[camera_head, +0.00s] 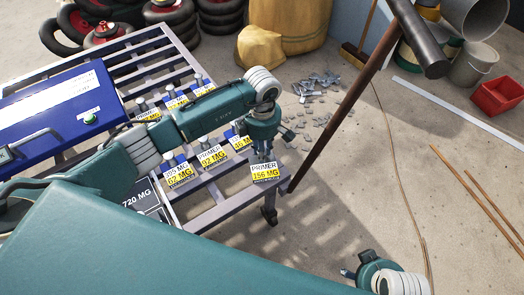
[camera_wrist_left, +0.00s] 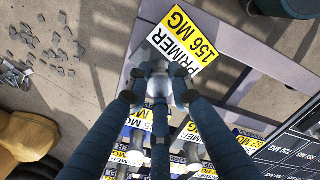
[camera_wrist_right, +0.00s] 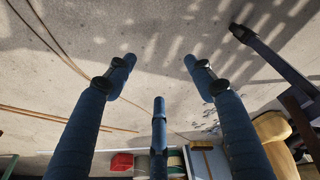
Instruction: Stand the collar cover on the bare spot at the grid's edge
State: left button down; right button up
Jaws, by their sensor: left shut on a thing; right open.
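The collar cover (camera_head: 265,172) carries a yellow and white PRIMER 156 MG label and is at the near right corner of the metal grid (camera_head: 222,211). My left gripper (camera_head: 262,156) is shut on it from above. In the left wrist view the fingers (camera_wrist_left: 158,88) close around its pale collar, and the label (camera_wrist_left: 184,39) shows beyond them against the frame corner. I cannot tell whether its base touches the frame. Similar labelled covers (camera_head: 180,173) stand in rows on the grid. My right gripper (camera_wrist_right: 158,75) is open and empty above the floor.
A blue machine (camera_head: 60,110) and a dark 720 MG panel (camera_head: 143,197) lie left of the covers. A long-handled hammer (camera_head: 345,105) leans by the grid's right corner. Metal scraps (camera_head: 318,82) lie on the floor behind. A red bin (camera_head: 497,96) stands far right.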

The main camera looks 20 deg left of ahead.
pick_arm(q)
jog(key=c, duration=1.5)
grip_release()
jog(key=shift+c, duration=0.2)
pick_arm(e)
jog(key=shift+r, duration=0.35)
pick_arm(q)
jog(key=shift+r, duration=0.1)
pick_arm(e)
jog(key=shift+r, duration=0.1)
pick_arm(q)
notch_tip(320, 180, up, 12)
jog(key=p, duration=0.1)
jog(key=shift+p, duration=0.35)
pick_arm(e)
notch_tip(320, 180, down, 7)
jog(key=shift+s, duration=0.25)
